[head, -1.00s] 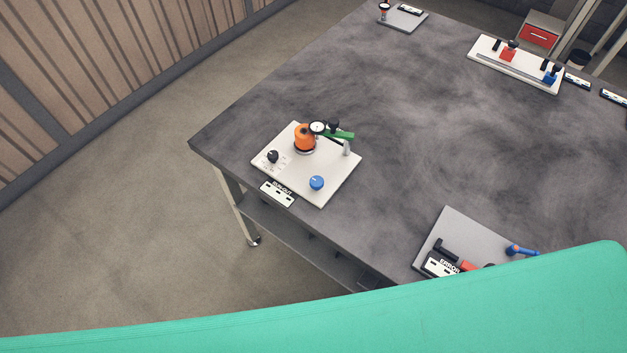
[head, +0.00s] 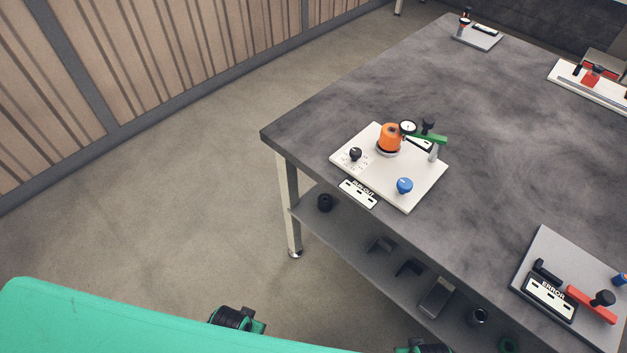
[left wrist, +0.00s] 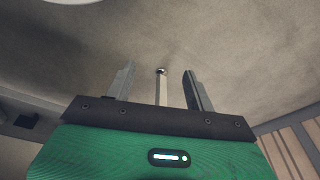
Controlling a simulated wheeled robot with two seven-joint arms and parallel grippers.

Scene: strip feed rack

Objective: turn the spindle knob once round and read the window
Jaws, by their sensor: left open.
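A white plate (head: 375,187) labelled RUN-OUT sits near the table's left corner in the head view. On it stand an orange tapered part (head: 388,138), a round dial (head: 408,127) beside it, a green lever (head: 430,139), a black knob (head: 355,154) and a blue knob (head: 404,185). I cannot tell for sure which is the spindle knob. A label strip with small dark windows (head: 358,194) is at its front edge; their content is too small to read. My left gripper (left wrist: 159,70) is open and empty in the left wrist view, away from the plate. My right gripper is not in view.
The grey table (head: 300,126) has a lower shelf (head: 340,232) with several dark items. A plate labelled ERROR (head: 548,252) sits at the front right, others at the back. A slatted wall (head: 190,60) stands left. The floor (head: 180,220) between is clear.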

